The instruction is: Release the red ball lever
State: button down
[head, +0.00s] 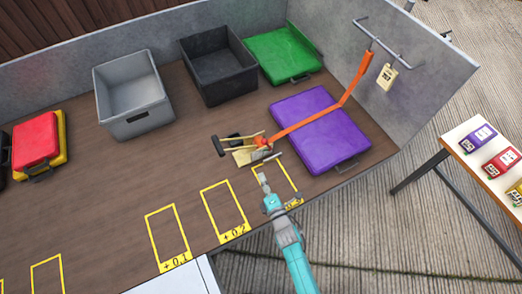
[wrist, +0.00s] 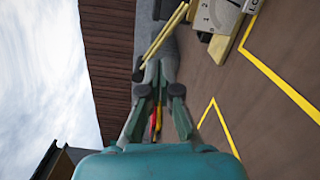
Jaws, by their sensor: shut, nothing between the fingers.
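A small device (head: 250,152) on a pale wooden base stands on the brown table, with a black handle (head: 230,138) at its left. An orange-red part (head: 261,142) shows at the strap's lower end; I cannot make out a distinct red ball. My gripper (head: 262,178) is shut and empty, just in front of the device and apart from it as far as I can tell. In the wrist view my gripper (wrist: 158,82) points towards pale bars (wrist: 165,32); a numbered scale (wrist: 220,14) shows at the top.
A grey bin (head: 132,95), a dark bin (head: 218,65) and a green case (head: 283,53) stand along the back. Red and yellow cases (head: 38,140) lie at the left. A metal rail (head: 384,42) is on the right wall. Yellow outlines (head: 168,238) mark the bare front.

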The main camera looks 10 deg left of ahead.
jog(key=w+a, duration=0.2)
jog(key=w, duration=0.9)
jog(key=shift+w+r, duration=0.2)
jog(key=shift+r, duration=0.25)
jog(key=shift+r, duration=0.1)
